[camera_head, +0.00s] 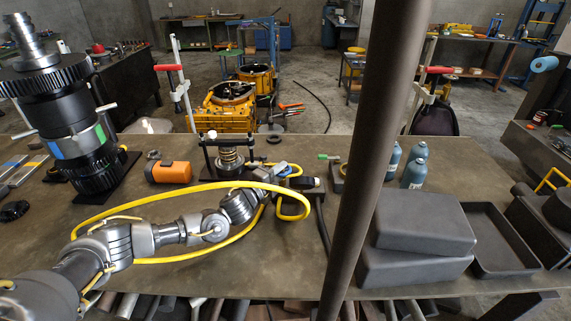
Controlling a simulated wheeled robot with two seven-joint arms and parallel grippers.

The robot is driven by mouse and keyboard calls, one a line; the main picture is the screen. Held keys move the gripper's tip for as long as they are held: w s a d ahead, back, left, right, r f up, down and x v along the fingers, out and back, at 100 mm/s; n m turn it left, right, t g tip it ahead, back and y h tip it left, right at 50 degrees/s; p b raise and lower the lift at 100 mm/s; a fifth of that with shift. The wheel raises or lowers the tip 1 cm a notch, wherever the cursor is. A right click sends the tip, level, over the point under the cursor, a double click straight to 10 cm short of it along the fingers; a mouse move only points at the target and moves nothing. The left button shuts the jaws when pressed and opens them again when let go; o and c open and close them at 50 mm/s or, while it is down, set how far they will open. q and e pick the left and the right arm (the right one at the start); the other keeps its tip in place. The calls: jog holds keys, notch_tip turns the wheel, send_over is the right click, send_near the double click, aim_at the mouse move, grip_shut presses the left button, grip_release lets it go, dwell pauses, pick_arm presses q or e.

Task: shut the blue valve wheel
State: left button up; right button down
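My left arm reaches in from the lower left across the workbench, and my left gripper (299,187) is near the bench's middle. A small blue part (287,169) shows right behind the gripper. It is partly hidden, and I cannot tell whether it is the blue valve wheel or whether the gripper touches it. The fingers are too small and covered to tell open from shut. A blue round piece (544,64) also shows far right, apart from the gripper; I cannot tell what it is. My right gripper is not in view.
Blue-grey bottles (414,168), a dark case (420,225) and a tray (538,268) are at right. A brown post (366,150) blocks part of the view.

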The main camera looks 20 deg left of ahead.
pick_arm(q)
jog(key=shift+x, duration=0.95)
jog(key=shift+w+d, duration=0.25)
jog(key=shift+w, duration=0.15)
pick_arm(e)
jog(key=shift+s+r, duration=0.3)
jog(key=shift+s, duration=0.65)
pick_arm(q)
jog(key=shift+s, duration=0.1)
grip_shut()
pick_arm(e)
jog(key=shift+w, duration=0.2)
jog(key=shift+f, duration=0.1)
